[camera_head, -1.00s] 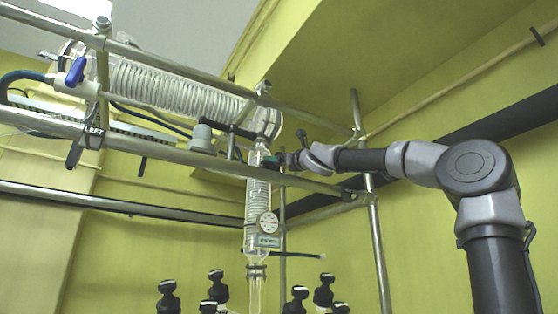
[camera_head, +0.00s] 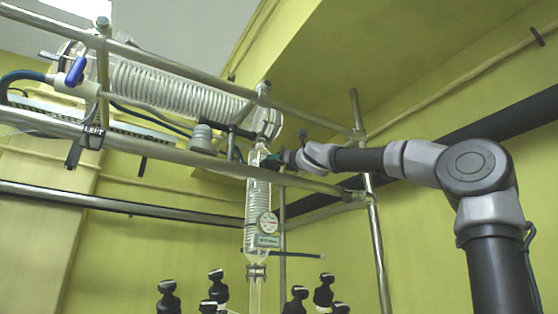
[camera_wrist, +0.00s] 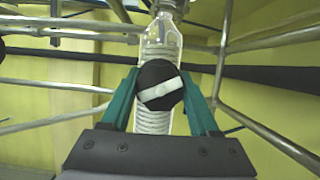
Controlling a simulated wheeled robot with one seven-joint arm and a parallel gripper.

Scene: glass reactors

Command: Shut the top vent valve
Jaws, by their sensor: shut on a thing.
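The top vent valve shows in the wrist view as a round black knob (camera_wrist: 159,85) with a white bar across its face. The bar is tilted a little, its right end higher. Behind it stands a clear glass column with a coil (camera_wrist: 153,121). My gripper (camera_wrist: 160,88) has its two green fingers on either side of the knob and is shut on it. In the head view, my gripper (camera_head: 277,161) reaches from the right to the top of the upright glass column (camera_head: 258,205). The knob is hidden there by the fingers.
Metal rails (camera_head: 180,156) of the frame run close below and above my gripper. A slanted glass condenser (camera_head: 165,88) with a blue-handled valve (camera_head: 76,71) lies at the upper left. Several black-capped parts (camera_head: 216,284) stand below.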

